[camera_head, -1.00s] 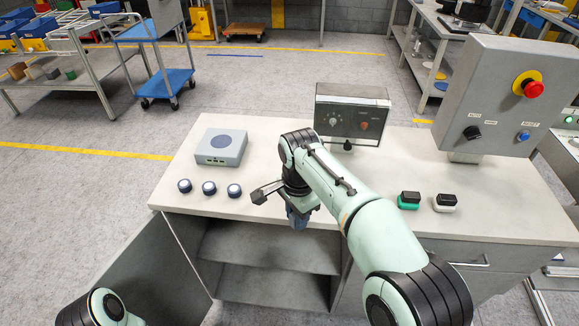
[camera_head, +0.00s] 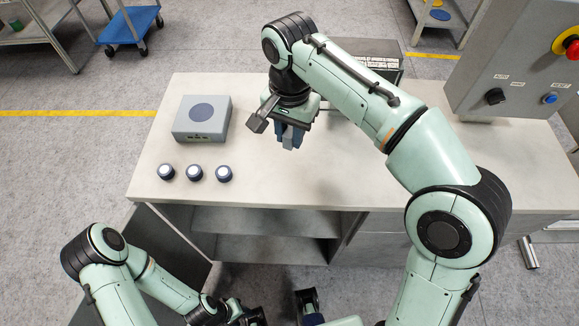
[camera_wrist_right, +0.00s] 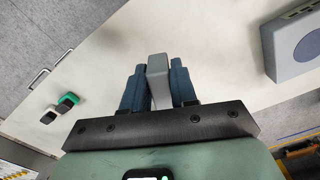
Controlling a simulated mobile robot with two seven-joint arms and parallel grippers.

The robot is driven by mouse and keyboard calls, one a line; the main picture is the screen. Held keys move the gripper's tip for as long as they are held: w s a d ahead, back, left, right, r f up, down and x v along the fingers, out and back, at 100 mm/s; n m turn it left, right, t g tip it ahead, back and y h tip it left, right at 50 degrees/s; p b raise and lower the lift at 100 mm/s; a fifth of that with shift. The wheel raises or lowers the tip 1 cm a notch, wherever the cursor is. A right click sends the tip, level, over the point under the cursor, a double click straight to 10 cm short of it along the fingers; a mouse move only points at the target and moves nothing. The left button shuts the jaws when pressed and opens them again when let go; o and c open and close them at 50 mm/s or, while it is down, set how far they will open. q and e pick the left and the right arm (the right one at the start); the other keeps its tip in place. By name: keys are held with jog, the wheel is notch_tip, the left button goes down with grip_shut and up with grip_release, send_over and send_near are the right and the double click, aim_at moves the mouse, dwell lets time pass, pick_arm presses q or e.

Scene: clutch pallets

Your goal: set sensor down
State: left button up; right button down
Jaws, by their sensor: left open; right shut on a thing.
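My right gripper (camera_head: 290,136) is over the worktop, right of the grey box and the small round pucks. It is shut on a small grey piece, taken to be the sensor (camera_head: 289,142). In the right wrist view, the grey sensor (camera_wrist_right: 158,78) shows between the blue fingers of the right gripper (camera_wrist_right: 158,85). Its lower part is hidden by the gripper, and I cannot tell its height above the worktop. My left gripper (camera_head: 255,316) is low at the bottom edge of the head view, in front of the bench, partly cut off; its fingers are unclear.
The worktop (camera_head: 390,190) holds a grey box with a blue disc (camera_head: 202,119) and three round pucks (camera_head: 195,173). A control panel (camera_head: 510,70) stands at the right. Open shelves (camera_head: 260,222) are below.

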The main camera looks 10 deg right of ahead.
jog(key=b, duration=0.2)
send_over(289, 174)
notch_tip(289, 174, down, 8)
jog(key=shift+d+r, duration=0.1)
jog(key=shift+f+b, duration=0.3)
jog(key=shift+f, duration=2.15)
jog(key=shift+f, duration=0.15)
jog(key=c, duration=0.9)
grip_release()
notch_tip(289, 174, up, 12)
jog(key=p, duration=0.3)
jog(key=shift+r, duration=0.2)
